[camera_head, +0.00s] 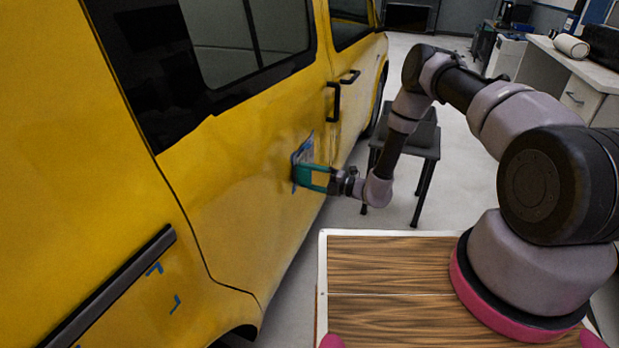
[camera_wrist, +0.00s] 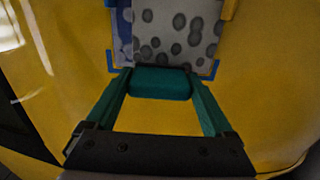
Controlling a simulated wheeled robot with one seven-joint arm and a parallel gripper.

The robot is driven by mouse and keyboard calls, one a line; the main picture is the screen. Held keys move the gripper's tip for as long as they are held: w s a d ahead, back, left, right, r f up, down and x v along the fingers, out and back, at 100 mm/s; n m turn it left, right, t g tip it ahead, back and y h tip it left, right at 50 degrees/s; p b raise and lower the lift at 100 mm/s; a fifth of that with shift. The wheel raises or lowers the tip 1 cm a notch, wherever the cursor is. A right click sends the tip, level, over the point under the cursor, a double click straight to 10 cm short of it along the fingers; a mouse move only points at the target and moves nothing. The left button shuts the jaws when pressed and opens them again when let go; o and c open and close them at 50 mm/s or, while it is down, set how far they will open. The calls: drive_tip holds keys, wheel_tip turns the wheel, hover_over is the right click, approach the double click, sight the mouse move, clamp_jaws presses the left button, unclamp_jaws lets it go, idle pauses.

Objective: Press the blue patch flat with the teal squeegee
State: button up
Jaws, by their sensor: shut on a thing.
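The blue patch (camera_head: 304,151) is on the yellow van door in the head view. In the wrist view the patch (camera_wrist: 180,28) looks grey with several dark round spots; its left strip is plainer and bluish. Blue corner marks frame it. My gripper (camera_head: 313,177) is shut on the teal squeegee (camera_head: 300,174), a short teal block. In the wrist view the squeegee (camera_wrist: 160,84) lies level between the green fingers, at the patch's lower edge. I cannot tell whether it touches the door. The patch's top is cut off in the wrist view.
The yellow van (camera_head: 235,165) fills the left side, with black door handles (camera_head: 334,101) above the patch. Other blue corner marks (camera_head: 174,304) are on a lower panel. A dark stool (camera_head: 424,140) stands behind my arm. A white workbench (camera_head: 590,90) is at the far right.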

drive_tip(key=shift+w, duration=0.15)
drive_tip(key=shift+w+d, duration=0.2)
drive_tip(key=shift+w, duration=0.25)
drive_tip(key=shift+w+d, duration=0.2)
drive_tip(key=shift+w, duration=0.25)
drive_tip(key=shift+w, duration=0.1)
drive_tip(key=shift+w+d, duration=0.2)
drive_tip(key=shift+w, duration=0.3)
drive_tip(key=shift+w+d, duration=0.15)
drive_tip(key=shift+w, duration=0.3)
drive_tip(key=shift+w+d, duration=0.2)
drive_tip(key=shift+w, duration=0.3)
drive_tip(key=shift+w+d, duration=0.2)
drive_tip(key=shift+w, duration=0.3)
drive_tip(key=shift+w, duration=0.1)
drive_tip(key=shift+w+d, duration=0.2)
drive_tip(key=shift+w, duration=0.3)
drive_tip(key=shift+w+d, duration=0.15)
drive_tip(key=shift+w, duration=0.3)
